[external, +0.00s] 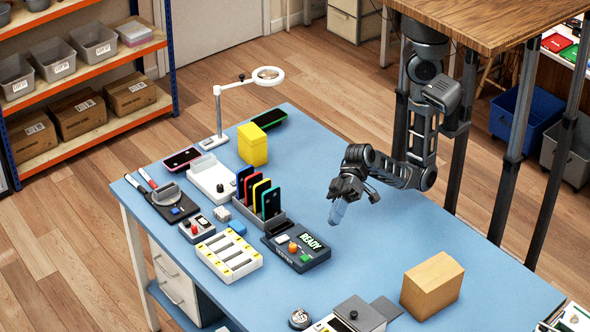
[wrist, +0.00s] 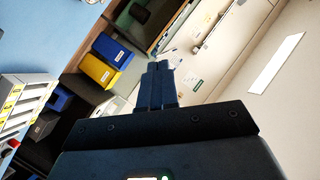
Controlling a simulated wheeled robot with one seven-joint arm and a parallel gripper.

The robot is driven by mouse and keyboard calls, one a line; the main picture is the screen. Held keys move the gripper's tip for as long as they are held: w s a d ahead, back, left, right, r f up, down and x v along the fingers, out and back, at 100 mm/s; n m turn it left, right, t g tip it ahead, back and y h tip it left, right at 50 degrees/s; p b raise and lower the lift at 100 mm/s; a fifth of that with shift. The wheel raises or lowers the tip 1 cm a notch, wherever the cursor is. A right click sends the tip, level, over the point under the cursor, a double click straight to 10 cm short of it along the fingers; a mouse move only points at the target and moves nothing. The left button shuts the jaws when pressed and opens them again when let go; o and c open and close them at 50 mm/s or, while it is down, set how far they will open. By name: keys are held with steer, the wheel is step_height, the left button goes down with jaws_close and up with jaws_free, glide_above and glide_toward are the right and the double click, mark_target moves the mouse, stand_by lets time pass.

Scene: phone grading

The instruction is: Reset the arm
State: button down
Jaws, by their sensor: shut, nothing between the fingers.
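My gripper (external: 337,213) is above the blue table (external: 375,235), to the right of the black tester box with the READY display (external: 297,247). Its fingers point down and look shut, with nothing held. In the wrist view, the two dark fingers (wrist: 157,82) are together with nothing between them. My arm is bent at the elbow, reaching in from the right side of the table. A strip of the blue tabletop and a white slotted tray (wrist: 28,95) show at the left of the wrist view.
A rack of coloured phones (external: 262,205), a yellow box (external: 252,145) and a ring lamp (external: 268,76) stand left of my gripper. A cardboard box (external: 432,286) sits at the right front. The tabletop between my gripper and that box is clear.

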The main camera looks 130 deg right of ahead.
steer(key=s+d+f+m+t+h, duration=0.1)
steer(key=s+d+f+m+h, duration=0.15)
steer(key=s+f, duration=0.5)
steer(key=s+d+f+m+t+h, duration=0.1)
steer(key=s+d+f+h, duration=0.25)
steer(key=s, duration=0.75)
steer(key=s+d+n, duration=0.3)
steer(key=s, duration=0.5)
steer(key=s+d+r+n+h, duration=0.1)
steer(key=s+d+n, duration=0.2)
steer(key=s, duration=0.5)
steer(key=shift+s+d+r+n, duration=0.15)
steer(key=shift+d+r+n, duration=0.15)
steer(key=shift+d, duration=0.5)
